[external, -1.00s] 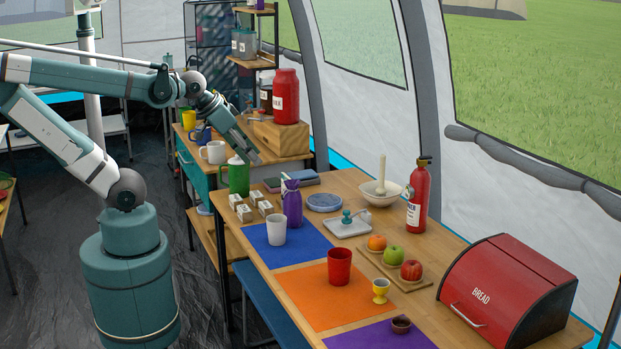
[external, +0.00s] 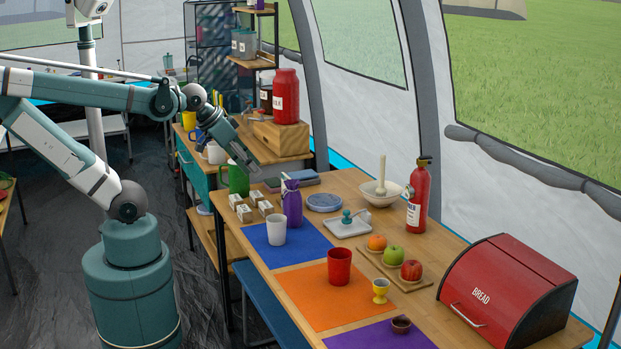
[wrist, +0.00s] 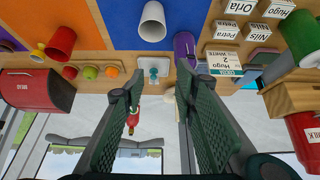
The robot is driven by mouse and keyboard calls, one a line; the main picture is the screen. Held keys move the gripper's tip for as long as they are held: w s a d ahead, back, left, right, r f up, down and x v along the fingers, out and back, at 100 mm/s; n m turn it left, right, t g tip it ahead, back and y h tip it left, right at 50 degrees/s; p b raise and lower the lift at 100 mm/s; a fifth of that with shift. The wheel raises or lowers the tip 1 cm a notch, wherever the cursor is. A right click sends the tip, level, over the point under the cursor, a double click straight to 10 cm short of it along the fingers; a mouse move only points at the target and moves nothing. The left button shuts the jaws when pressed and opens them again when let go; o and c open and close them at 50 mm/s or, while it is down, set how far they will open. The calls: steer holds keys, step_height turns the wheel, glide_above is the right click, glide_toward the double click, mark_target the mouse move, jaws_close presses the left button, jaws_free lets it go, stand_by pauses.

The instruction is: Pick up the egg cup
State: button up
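The yellow egg cup (external: 380,291) stands upright on the table, right of a red cup (external: 339,267) and in front of the fruit board. In the wrist view the egg cup (wrist: 38,52) shows small at the far left, beside the red cup (wrist: 61,43). My gripper (external: 254,168) is above the far left end of the table, near the green mug (external: 236,178), well away from the egg cup. In the wrist view my gripper (wrist: 153,88) has its two fingers wide apart with nothing between them.
A purple bottle (external: 292,203), a white cup (external: 277,229) and small labelled boxes (external: 244,212) stand near my gripper. A fruit board (external: 407,281), fire extinguisher (external: 418,199) and red bread box (external: 508,288) lie further right. The orange mat (external: 310,306) is mostly clear.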

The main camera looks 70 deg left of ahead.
steer(key=shift+o, duration=0.6)
steer(key=o, duration=0.4)
